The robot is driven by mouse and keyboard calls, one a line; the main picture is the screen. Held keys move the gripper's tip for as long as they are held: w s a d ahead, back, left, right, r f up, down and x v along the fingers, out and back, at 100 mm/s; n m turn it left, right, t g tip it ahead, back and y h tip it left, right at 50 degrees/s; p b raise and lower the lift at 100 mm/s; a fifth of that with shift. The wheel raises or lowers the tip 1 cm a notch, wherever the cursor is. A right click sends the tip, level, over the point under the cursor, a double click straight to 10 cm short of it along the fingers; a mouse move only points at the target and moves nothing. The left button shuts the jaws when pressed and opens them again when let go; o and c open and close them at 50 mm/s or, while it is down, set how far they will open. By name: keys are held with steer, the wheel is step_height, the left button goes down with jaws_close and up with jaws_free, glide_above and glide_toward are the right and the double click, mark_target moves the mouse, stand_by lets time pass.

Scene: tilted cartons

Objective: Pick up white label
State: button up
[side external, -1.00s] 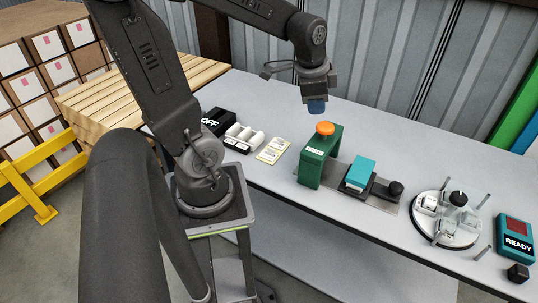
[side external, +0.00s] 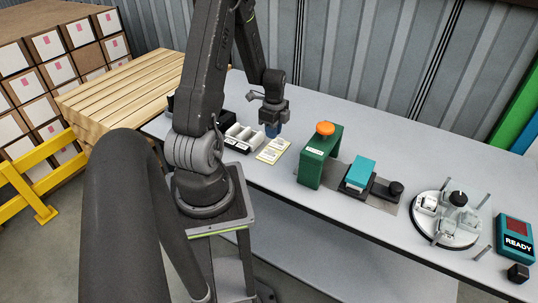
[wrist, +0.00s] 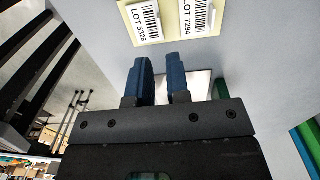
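Two white labels lie on a pale yellow backing card (wrist: 171,36) on the bench. The wrist view shows the LOT 5326 label (wrist: 145,22) on the left and the LOT 7294 label (wrist: 197,18) on the right, both cut off by the top edge. In the side view the card (side external: 264,158) lies beside the white rolls. My gripper (wrist: 159,62) has two blue fingers, apart with nothing between them, below the card in the wrist view. In the side view my gripper (side external: 273,130) is just above the bench by the card's far end.
White rolls (side external: 245,134) in a dark holder stand left of the card. A green stand (side external: 309,165) with an orange button (side external: 325,128) is to its right. Farther right are a teal block (side external: 361,171), a round fixture (side external: 446,234) and a READY box (side external: 516,238).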

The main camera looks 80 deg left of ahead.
mark_target(274, 147)
steer(key=shift+w+d+f, duration=0.1)
steer(key=shift+d+f, duration=0.05)
steer(key=shift+f, duration=3.45)
jaws_close()
